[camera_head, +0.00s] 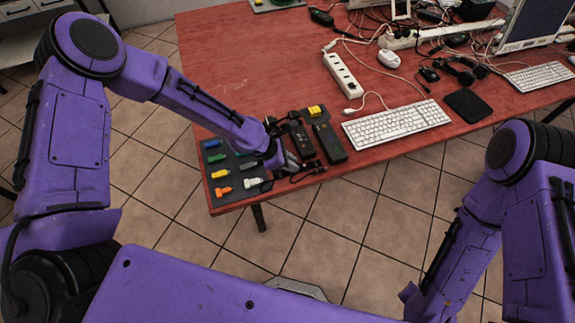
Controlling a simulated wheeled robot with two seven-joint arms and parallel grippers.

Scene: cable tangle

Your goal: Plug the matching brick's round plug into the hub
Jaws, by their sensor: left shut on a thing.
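My left gripper (288,160) is low over the front edge of the red table, between a dark mat and two black bricks. It is shut on a small dark thing, mostly hidden by the fingers. One black brick (303,143) lies right beside the gripper, and a second black brick (330,142) lies to its right. A black cable (310,172) runs near the fingertips at the table edge. I cannot tell which thing is the hub. My right gripper is not visible.
The dark mat (238,172) holds several small coloured connectors, including an orange one (223,191) and a white one (253,183). A white keyboard (396,124), a power strip (342,75) and tangled cables lie to the right and behind. The table's back left (230,60) is clear.

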